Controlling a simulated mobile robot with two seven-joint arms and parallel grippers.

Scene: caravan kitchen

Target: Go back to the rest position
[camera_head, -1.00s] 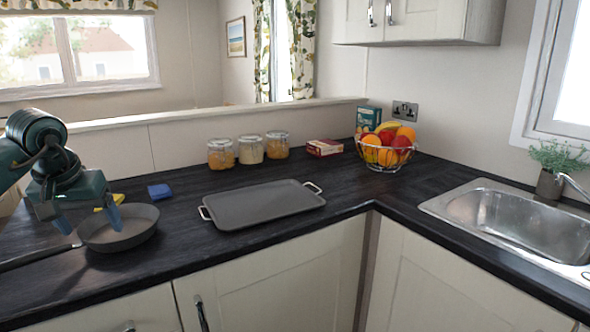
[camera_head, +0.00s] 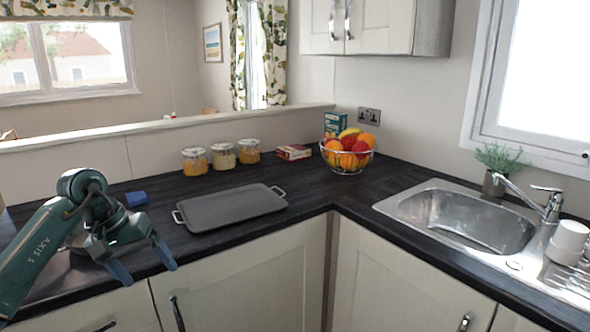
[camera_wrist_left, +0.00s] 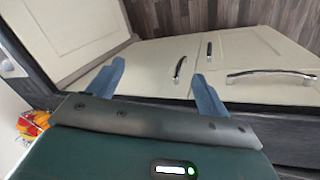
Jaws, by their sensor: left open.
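My left gripper (camera_head: 144,266) is open and empty at the left, in front of the dark worktop's front edge. Its two blue fingers are spread apart. In the left wrist view the open fingers (camera_wrist_left: 155,85) point towards the cream cupboard doors (camera_wrist_left: 153,64) with nothing between them. A frying pan (camera_head: 77,240) on the worktop is mostly hidden behind my left arm. My right gripper does not show in either view.
A grey tray (camera_head: 230,207) lies on the worktop (camera_head: 300,200) right of my left gripper. The sink (camera_head: 465,222) is at the right.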

